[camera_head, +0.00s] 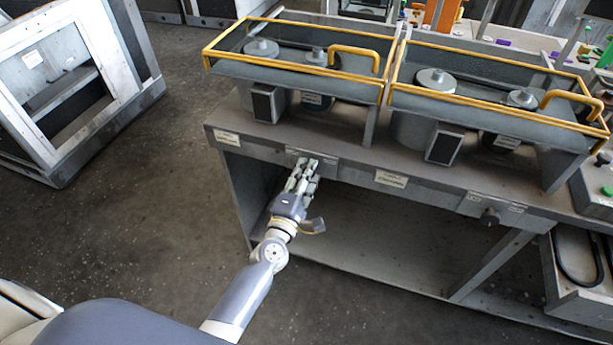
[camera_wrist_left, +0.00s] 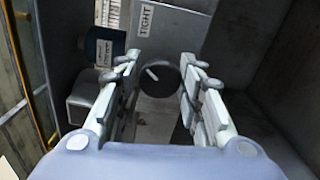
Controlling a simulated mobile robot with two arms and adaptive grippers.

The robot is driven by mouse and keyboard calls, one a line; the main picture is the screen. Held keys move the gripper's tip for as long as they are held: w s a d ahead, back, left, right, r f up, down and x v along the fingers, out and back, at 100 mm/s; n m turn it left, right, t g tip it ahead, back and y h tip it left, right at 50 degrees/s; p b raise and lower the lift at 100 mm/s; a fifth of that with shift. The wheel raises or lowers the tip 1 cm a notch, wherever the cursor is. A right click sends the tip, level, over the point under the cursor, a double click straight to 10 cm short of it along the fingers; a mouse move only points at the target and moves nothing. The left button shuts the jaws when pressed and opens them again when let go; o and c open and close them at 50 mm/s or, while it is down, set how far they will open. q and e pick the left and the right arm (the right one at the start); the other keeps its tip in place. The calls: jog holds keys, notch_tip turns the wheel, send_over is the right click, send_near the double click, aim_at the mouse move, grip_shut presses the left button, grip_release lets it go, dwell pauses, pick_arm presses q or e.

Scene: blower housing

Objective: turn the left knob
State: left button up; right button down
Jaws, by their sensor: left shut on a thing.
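The left knob (camera_wrist_left: 158,77) is dark and round with a pale pointer mark, seen between the fingers in the left wrist view. In the head view it is hidden behind my left gripper (camera_head: 304,170). That gripper is at the front edge of the grey workbench (camera_head: 230,190), with its fingers on either side of the knob and shut on it. It also shows in the left wrist view (camera_wrist_left: 158,85). A label reading "TIGHT" (camera_wrist_left: 146,19) is beside the knob. My right gripper is not in view.
A second dark knob (camera_head: 490,216) is on the bench front to the right. Yellow-railed guards (camera_head: 290,56) enclose metal cylinders on the bench top. Below is an open shelf space (camera_head: 390,245). A grey metal frame (camera_head: 75,90) stands at the left, with bare floor before the bench.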

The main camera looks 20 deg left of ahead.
pick_arm(q)
jog(key=shift+n, duration=0.7)
jog(key=o, duration=1.1)
jog(key=shift+c, duration=0.2)
jog(key=shift+s, duration=0.15)
jog(key=s, duration=1.1)
jog(key=shift+s+a, duration=0.2)
jog(key=shift+s, duration=0.2)
jog(key=shift+f, duration=0.1)
